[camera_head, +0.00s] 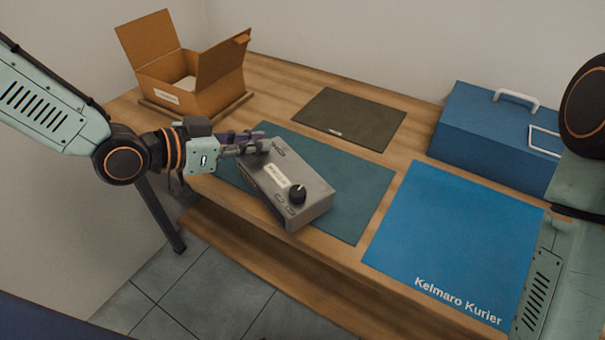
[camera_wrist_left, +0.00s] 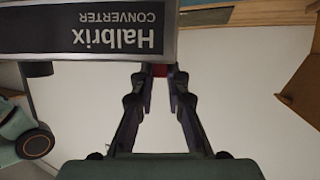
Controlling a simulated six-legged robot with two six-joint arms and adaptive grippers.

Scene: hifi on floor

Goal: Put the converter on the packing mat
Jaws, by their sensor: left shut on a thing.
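The converter (camera_head: 288,190) is a grey box with a black knob and a small white label. Its front face reads "Halbrix CONVERTER" upside down in the left wrist view (camera_wrist_left: 90,39). My left gripper (camera_head: 262,146) is shut on its far left end. The converter is over the teal mat (camera_head: 355,190), its near end by the table's front edge; I cannot tell whether it touches the mat. In the left wrist view the gripper's fingers (camera_wrist_left: 160,88) show below the converter. No mat is labelled as the packing mat. My right gripper is out of view.
A blue mat marked "Kelmaro Kurier" (camera_head: 450,240) lies bare at the right. A dark olive mat (camera_head: 352,118) lies bare behind. An open cardboard box (camera_head: 205,95) stands at the back left, a blue case (camera_head: 490,130) at the back right. My right arm covers the right edge.

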